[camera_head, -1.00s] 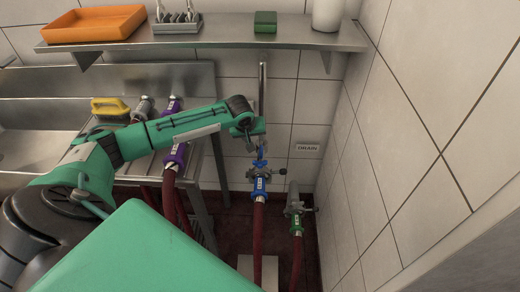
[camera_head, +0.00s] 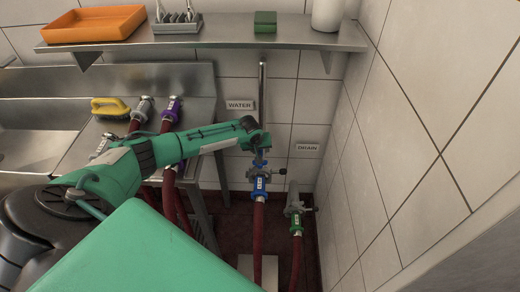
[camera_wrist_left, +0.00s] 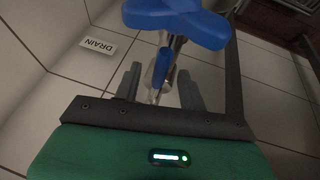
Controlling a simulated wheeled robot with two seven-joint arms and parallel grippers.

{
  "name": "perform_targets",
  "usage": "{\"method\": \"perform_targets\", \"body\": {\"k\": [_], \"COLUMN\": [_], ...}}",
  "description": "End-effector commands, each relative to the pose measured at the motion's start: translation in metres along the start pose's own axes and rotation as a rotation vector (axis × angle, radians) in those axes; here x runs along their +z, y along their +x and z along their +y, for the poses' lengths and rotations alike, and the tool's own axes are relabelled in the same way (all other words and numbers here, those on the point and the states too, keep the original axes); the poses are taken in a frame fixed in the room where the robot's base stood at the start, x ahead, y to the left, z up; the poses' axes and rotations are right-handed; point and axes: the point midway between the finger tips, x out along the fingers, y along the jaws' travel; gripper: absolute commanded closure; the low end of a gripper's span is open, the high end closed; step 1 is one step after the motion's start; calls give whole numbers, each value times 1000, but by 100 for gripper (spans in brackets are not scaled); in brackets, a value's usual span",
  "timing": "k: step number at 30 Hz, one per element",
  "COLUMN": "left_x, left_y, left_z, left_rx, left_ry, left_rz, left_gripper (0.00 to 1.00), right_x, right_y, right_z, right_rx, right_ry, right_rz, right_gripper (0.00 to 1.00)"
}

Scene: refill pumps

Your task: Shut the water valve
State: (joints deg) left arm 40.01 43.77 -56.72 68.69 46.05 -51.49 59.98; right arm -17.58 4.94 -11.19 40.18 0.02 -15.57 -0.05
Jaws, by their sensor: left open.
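The water valve's blue fitting (camera_head: 259,184) sits on a red hose below the vertical steel pipe. Blue parts also show just above it, partly hidden by my wrist. My left gripper (camera_head: 261,153) is at the upper part of this fitting, its fingers mostly hidden in the head view. In the left wrist view my left gripper (camera_wrist_left: 159,88) is open, with a narrow blue piece (camera_wrist_left: 162,66) and metal pipe showing between its fingers. A large lobed blue part (camera_wrist_left: 178,22) shows beyond the fingertips. Contact cannot be told. My right gripper is not in view.
A WATER label (camera_head: 240,105) and a DRAIN label (camera_head: 307,148) are on the tiled wall. A drain fitting with a green ring (camera_head: 296,219) stands to the right. A steel shelf (camera_head: 215,38) is above.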

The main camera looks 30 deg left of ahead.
Motion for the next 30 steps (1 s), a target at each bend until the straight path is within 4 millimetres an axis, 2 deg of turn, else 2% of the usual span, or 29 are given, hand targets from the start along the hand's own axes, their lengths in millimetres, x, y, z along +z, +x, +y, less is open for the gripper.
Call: {"method": "perform_targets", "body": {"k": [5,11,25,28,30], "left_x": [0,0,1,2,2], "left_y": [0,0,-1,-2,-1], "left_z": [0,0,6,11,15], "left_rx": [0,0,-22,-42,-60], "left_ry": [0,0,-53,-103,-148], "left_rz": [0,0,9,18,26], "left_gripper": [60,100,100,100,100], "right_x": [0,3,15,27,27], "right_y": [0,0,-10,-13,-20], "right_z": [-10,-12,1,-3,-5], "right_rx": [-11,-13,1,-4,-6], "right_ry": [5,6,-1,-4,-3], "right_rz": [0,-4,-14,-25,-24], "right_gripper": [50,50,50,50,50]}}
